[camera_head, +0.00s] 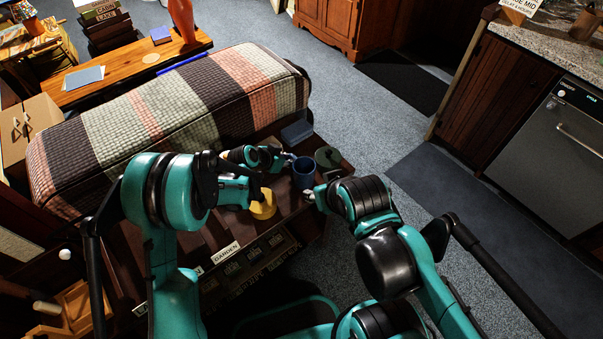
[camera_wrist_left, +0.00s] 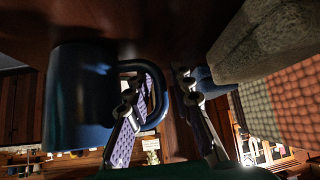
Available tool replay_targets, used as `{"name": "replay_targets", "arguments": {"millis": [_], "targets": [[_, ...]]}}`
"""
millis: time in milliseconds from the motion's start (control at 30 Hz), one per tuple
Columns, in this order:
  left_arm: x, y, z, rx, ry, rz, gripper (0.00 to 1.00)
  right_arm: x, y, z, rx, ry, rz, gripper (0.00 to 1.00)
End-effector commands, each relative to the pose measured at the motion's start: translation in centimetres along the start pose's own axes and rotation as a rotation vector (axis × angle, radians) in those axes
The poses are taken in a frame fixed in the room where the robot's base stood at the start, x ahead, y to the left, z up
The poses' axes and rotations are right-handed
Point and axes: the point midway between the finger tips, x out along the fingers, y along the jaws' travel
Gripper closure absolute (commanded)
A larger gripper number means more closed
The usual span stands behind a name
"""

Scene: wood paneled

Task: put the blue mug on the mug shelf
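The blue mug (camera_head: 304,172) stands upright on the dark wooden bench top by the bench's right end. In the left wrist view the mug (camera_wrist_left: 78,100) is large at the left, its handle facing the fingers. My left gripper (camera_head: 286,160) is beside the mug. In the left wrist view its fingers (camera_wrist_left: 160,98) are apart, with the handle's outer bar between them and one finger overlapping the handle opening; contact is unclear. My right gripper (camera_head: 309,194) is close to the mug's near side; its finger gap is hidden. I cannot identify the mug shelf.
A yellow object (camera_head: 263,206) and a dark green mug (camera_head: 327,157) stand near the blue mug. A blue box (camera_head: 297,131) lies behind. A striped quilted cushion (camera_head: 170,110) borders the bench. Open carpet (camera_head: 350,125) lies right; a dishwasher (camera_head: 555,150) stands farther right.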

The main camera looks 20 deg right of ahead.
Motion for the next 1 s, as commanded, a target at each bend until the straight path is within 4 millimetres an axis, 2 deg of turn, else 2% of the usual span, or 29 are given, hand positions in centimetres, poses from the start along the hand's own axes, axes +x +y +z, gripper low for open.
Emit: {"name": "replay_targets", "arguments": {"millis": [67, 167, 200, 667, 933, 1000], "targets": [[-0.1, 0.0, -0.1, 0.000, 0.000, 0.000, 0.78, -0.1, 0.0, -0.1, 0.000, 0.000, 0.000, 0.60], [-0.1, 0.0, -0.1, 0.000, 0.000, 0.000, 0.99, -0.1, 0.0, -0.1, 0.000, 0.000, 0.000, 0.60], [-0.1, 0.0, -0.1, 0.000, 0.000, 0.000, 1.00, -0.1, 0.0, -0.1, 0.000, 0.000, 0.000, 0.60], [-0.6, 0.0, -0.5, -0.001, 0.000, 0.000, 1.00, -0.4, 0.0, -0.3, 0.000, 0.000, 0.000, 0.60], [-3.5, 0.1, -3.4, -0.001, 0.000, 0.001, 1.00, -2.1, 0.0, -1.5, 0.000, 0.000, 0.000, 0.60], [-2.7, 0.4, -5.0, 0.003, 0.000, 0.003, 1.00, -2.5, 0.0, -1.8, 0.000, 0.000, 0.000, 0.60]]}}
